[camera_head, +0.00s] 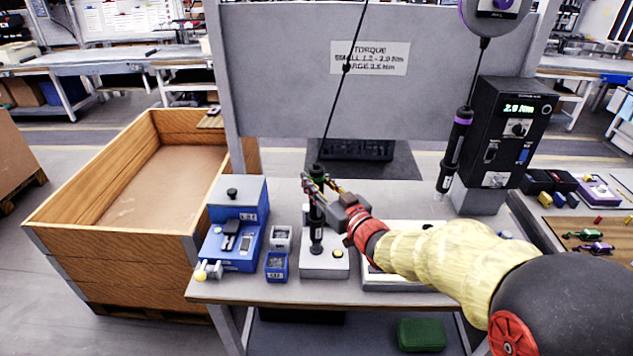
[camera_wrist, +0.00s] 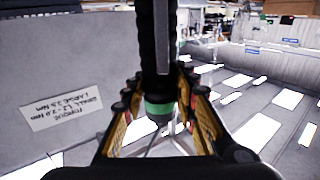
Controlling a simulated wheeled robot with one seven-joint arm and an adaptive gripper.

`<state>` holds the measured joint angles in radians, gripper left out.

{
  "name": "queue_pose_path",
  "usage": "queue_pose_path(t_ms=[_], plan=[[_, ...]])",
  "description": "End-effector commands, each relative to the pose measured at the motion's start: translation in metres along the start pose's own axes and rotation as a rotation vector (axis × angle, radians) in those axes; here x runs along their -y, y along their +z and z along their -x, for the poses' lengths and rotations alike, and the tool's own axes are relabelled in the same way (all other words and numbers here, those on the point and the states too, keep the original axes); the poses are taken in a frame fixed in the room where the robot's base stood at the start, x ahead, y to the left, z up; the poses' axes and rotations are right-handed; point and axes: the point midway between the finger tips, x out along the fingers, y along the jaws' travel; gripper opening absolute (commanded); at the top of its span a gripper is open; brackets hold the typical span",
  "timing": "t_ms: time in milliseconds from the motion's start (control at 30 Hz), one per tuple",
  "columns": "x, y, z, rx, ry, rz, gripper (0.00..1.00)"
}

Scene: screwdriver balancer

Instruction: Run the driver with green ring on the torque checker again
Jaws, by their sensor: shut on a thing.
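The driver with green ring (camera_head: 316,216) hangs upright on a black cable. My gripper (camera_head: 318,190) is shut on its upper body, just below the green ring. In the wrist view the driver (camera_wrist: 157,55) stands between my fingers, with the green ring (camera_wrist: 159,107) showing. The driver's lower end is at a dark fitting on a small grey box (camera_head: 325,266) with a yellow button; I cannot tell whether it is seated. A black unit (camera_head: 500,130) at the right has a lit display that seems to read 2.9 Nm.
A driver with purple ring (camera_head: 455,150) hangs at the right. A blue device (camera_head: 237,225) and small bins (camera_head: 277,266) stand left of the grey box. A white tray (camera_head: 400,284) lies under my arm. A torque sign (camera_head: 369,57) is on the grey panel. A wooden crate (camera_head: 120,250) is at left.

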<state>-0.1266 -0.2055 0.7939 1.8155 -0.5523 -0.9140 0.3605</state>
Motion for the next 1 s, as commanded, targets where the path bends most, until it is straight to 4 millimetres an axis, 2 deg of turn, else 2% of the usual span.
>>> queue_pose_path(t_ms=[1000], plan=[[0.0006,0.0101,0.0006,0.008,-0.001,-0.001,0.00]])
